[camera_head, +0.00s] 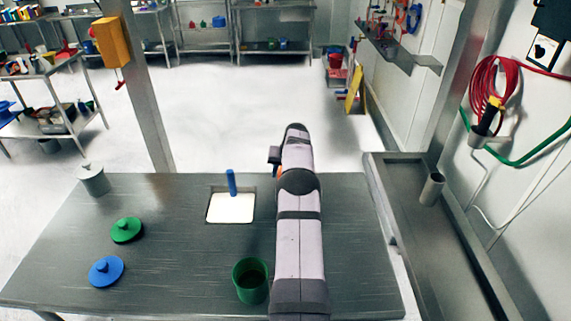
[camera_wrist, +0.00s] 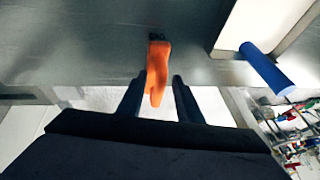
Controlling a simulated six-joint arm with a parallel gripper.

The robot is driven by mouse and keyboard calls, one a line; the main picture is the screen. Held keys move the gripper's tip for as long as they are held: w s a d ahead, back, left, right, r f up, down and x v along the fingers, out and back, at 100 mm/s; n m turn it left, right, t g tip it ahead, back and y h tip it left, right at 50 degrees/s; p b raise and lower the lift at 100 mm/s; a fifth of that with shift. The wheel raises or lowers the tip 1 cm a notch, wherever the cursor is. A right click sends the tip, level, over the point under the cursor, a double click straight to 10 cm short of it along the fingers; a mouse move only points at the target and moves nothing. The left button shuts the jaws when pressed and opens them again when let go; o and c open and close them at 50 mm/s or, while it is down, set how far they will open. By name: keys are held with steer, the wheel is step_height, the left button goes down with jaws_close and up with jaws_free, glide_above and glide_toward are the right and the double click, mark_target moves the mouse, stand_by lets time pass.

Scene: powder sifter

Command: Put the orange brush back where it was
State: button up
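The orange brush (camera_wrist: 158,70) is between the two dark fingers of my gripper (camera_wrist: 159,80) in the wrist view. Its tapered end points toward the palm and its dark far end points at the grey table (camera_wrist: 90,40). The fingers are a little apart, close on either side of the brush. I cannot tell whether they touch it. In the head view my arm hides most of the gripper and brush; only a small orange patch (camera_head: 279,170) shows beside the arm, near the table's back edge.
A green cup (camera_head: 250,281), a green lid (camera_head: 126,230), a blue lid (camera_head: 106,271) and a grey container (camera_head: 93,180) stand on the table. The middle left is clear.

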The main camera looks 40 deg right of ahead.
steer(key=b+v, duration=0.4)
steer(key=v, duration=0.7)
steer(key=shift+s+r, duration=0.2)
steer(key=shift+r, duration=0.15)
steer(key=shift+a, duration=0.15)
steer(key=s+a+f+n+g+y, duration=0.1)
steer(key=s+a+n, duration=0.1)
steer(key=a, duration=1.2)
steer(key=s+a+f+n+g+y, duration=0.1)
steer(key=a+n, duration=0.2)
steer(key=a, duration=1.2)
steer(key=s+a+f+n+g, duration=0.1)
steer(key=s+a+f+n, duration=0.1)
steer(key=s+a, duration=0.5)
steer(key=s+a+f+n+g, duration=0.1)
steer(key=s+a+f+n, duration=0.1)
steer(key=s+a, duration=0.6)
steer(key=s+f, duration=0.1)
steer(key=s, duration=0.4)
steer(key=shift+s+a+f+g, duration=0.3)
steer(key=shift+s+f, duration=0.05)
